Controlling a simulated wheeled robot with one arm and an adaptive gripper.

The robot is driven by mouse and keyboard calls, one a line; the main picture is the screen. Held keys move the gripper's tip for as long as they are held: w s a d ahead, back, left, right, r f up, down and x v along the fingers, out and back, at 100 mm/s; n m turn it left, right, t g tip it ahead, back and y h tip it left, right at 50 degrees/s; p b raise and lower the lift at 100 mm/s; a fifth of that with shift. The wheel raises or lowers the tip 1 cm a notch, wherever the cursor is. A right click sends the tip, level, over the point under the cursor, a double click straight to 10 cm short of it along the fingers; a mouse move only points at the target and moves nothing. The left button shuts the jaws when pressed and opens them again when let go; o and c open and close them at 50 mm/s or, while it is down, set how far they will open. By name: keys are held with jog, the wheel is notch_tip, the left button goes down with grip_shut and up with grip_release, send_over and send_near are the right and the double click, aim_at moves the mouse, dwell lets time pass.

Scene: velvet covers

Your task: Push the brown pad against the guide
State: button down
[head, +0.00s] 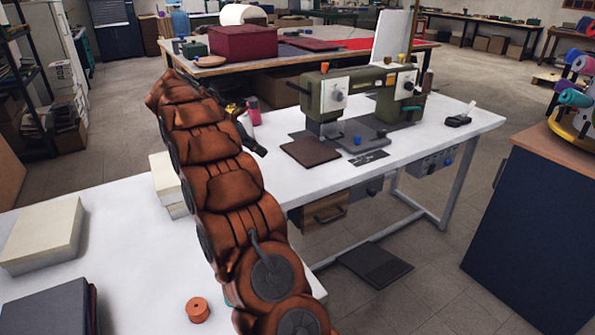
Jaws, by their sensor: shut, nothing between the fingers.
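The brown pad (310,151) lies flat on the white sewing table, at the front left of the green sewing machine (372,92). The machine's grey bed (352,134) is to the right of the pad. I cannot pick out the guide for sure at this size. My gripper (261,151) is small and dark, partly hidden behind my orange-covered arm. It is shut and empty, left of the pad, and appears apart from it.
A pink bottle (253,111) stands behind my gripper. Cream blocks (43,235) and an orange spool (198,310) lie on the near white table.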

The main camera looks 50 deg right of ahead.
aim_at(305, 167)
jog(key=shift+w+d+f+g, duration=0.15)
jog(key=shift+d+f, duration=0.15)
jog(key=shift+d, duration=0.2)
jog(key=shift+d+f+g, duration=0.15)
jog(key=shift+d+f, duration=0.15)
jog(key=shift+d, duration=0.15)
jog(key=b+x, duration=0.2)
jog(key=x, duration=0.8)
jog(key=shift+d, duration=0.1)
jog(key=shift+s+d+r, duration=0.1)
jog(key=shift+s+d, duration=0.15)
jog(key=shift+d, duration=0.3)
jog(key=shift+s+d, duration=0.25)
jog(key=shift+d, duration=0.25)
jog(key=shift+s+d, duration=0.25)
jog(key=shift+d, duration=0.35)
jog(key=shift+d+r, duration=0.1)
jog(key=shift+r, duration=0.1)
